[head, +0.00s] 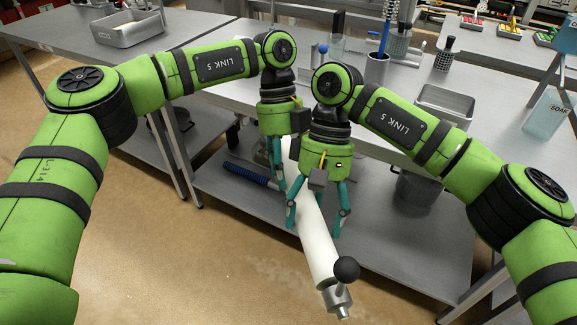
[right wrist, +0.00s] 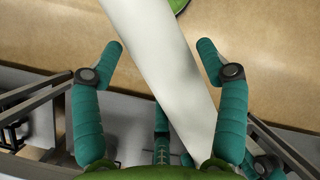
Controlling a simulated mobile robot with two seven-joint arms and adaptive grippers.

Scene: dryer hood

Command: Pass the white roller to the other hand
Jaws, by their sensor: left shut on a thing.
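The white roller (head: 318,258) slants down from under my left gripper toward the front of the head view, ending in a metal tip with a black ball knob (head: 346,269). My left gripper (head: 284,180) is shut on its upper part, with the hold partly hidden by the right arm. My right gripper (head: 314,226) is lower along the roller, fingers spread on either side of it. In the right wrist view, the roller (right wrist: 165,60) runs diagonally between the open teal fingers, with gaps visible near the fingertips.
Behind the arms is a steel table with a metal tray (head: 444,103), a holder of blue tools (head: 377,69) and a soap bottle (head: 545,112). Its lower shelf (head: 240,200) carries a blue ribbed roller (head: 249,174) and a pot (head: 417,187). Open floor lies in front.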

